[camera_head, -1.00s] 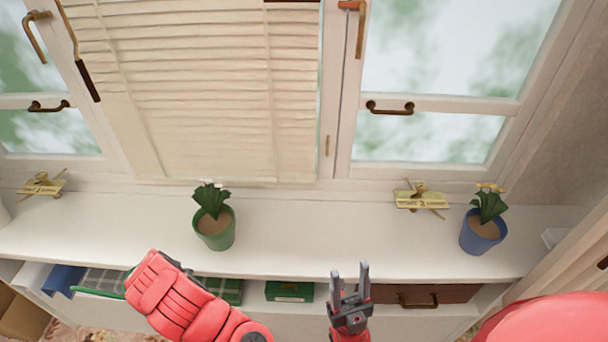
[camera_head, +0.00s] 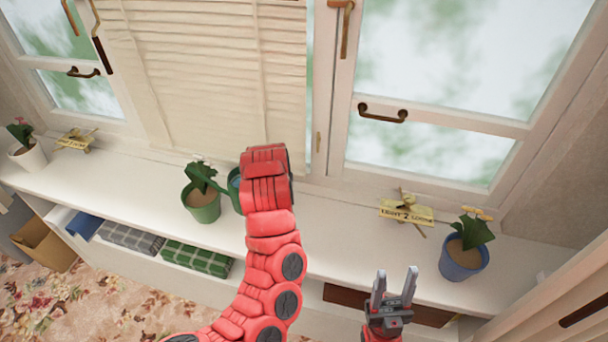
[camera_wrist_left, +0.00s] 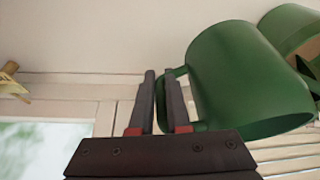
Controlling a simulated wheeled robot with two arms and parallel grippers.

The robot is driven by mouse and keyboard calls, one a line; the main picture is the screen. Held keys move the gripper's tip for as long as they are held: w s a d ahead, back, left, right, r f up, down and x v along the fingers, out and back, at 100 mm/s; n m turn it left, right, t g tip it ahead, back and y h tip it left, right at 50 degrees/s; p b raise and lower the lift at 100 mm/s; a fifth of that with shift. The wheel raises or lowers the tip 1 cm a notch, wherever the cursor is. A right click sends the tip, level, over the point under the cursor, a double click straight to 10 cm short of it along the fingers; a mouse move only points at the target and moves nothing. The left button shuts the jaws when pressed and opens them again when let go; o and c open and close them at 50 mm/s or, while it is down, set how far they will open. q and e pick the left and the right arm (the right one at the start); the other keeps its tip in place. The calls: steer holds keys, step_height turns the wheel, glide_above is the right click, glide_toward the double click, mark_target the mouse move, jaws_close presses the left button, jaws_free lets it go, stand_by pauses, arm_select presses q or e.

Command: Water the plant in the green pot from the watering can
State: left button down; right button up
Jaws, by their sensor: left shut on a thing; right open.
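The green pot (camera_head: 201,207) with its plant stands on the white shelf below the blind; it also shows at the top right of the left wrist view (camera_wrist_left: 288,25). The green watering can (camera_wrist_left: 240,80) is large in the left wrist view. In the head view the can (camera_head: 235,190) shows beside the pot, with its spout reaching left over the plant, partly covered by my left arm. My left gripper (camera_wrist_left: 160,75) is shut on the can's handle; the head view hides its jaws. My right gripper (camera_head: 394,282) is open and empty in front of the shelf. No water can be made out.
A blue pot (camera_head: 463,260) with a plant and a gold toy plane (camera_head: 406,211) stand on the shelf to the right. A white pot (camera_head: 28,155) and another toy plane (camera_head: 75,143) stand to the left. Folded cloths (camera_head: 197,259) lie in the lower compartment.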

arm_select(q)
steer(key=w+d+f+n+y+p, duration=0.1)
steer(key=w+d+n+p, duration=0.1)
steer(key=w+d, duration=0.4)
steer(key=shift+w+d+n+p, duration=0.25)
steer(key=shift+w+n+p, duration=0.2)
steer(key=shift+w, duration=0.25)
steer(key=shift+f, duration=0.1)
step_height(320, 180, up, 10)
steer(key=a+h+p, duration=0.1)
steer(key=a+h, duration=0.1)
steer(key=h, duration=0.1)
steer(key=shift+s+a+f+n+h, duration=0.25)
steer(key=shift+a+n+h, duration=0.1)
steer(key=shift+n+h, duration=0.1)
stand_by(1.6)
steer(key=shift+a+r+t+h+p, duration=0.1)
steer(key=shift+r+t+h+p, duration=0.3)
steer(key=shift+r, duration=0.35)
stand_by(1.5)
